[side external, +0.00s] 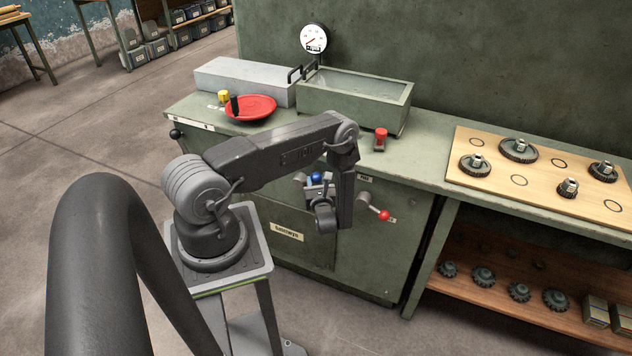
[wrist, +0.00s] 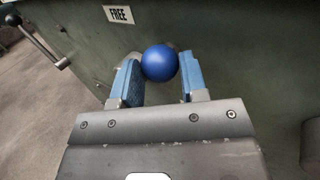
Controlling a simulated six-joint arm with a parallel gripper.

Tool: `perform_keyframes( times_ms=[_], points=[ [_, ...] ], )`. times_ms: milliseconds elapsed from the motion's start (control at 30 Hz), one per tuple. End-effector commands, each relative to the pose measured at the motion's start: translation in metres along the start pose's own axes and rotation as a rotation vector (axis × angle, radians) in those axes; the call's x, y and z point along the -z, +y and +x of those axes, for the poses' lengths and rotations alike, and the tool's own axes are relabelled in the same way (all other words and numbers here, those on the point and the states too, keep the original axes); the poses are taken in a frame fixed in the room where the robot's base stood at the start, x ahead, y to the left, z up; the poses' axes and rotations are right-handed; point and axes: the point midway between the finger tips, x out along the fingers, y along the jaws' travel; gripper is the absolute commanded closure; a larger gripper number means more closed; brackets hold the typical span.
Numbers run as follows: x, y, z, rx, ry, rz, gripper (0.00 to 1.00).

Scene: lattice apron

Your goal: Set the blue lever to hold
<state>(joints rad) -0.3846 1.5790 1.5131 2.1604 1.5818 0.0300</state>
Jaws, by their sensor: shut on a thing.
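The blue lever's round blue knob (wrist: 159,63) sits between the two blue-padded fingers of my gripper (wrist: 159,70), which is shut on it. A white FREE label (wrist: 119,14) is on the green panel, above and left of the knob in the wrist view. In the side external view the blue knob (side external: 316,177) shows at the cabinet front, with my gripper (side external: 319,190) at it. A small label (side external: 364,178) right of my gripper is too small to read. I cannot see a hold label.
A red-knobbed lever (side external: 384,215) sticks out to the right on the same cabinet front. A black-knobbed lever (side external: 176,133) is at the cabinet's left end. A red dish (side external: 252,110) and a red-topped piece (side external: 380,137) are on the bench top.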

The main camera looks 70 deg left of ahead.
Motion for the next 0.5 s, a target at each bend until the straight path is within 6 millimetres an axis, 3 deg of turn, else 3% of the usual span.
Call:
perform_keyframes(
  times_ms=[500],
  points=[
    [0.037,-0.009,-0.007,0.016,-0.234,0.351,1.0]
  ],
)
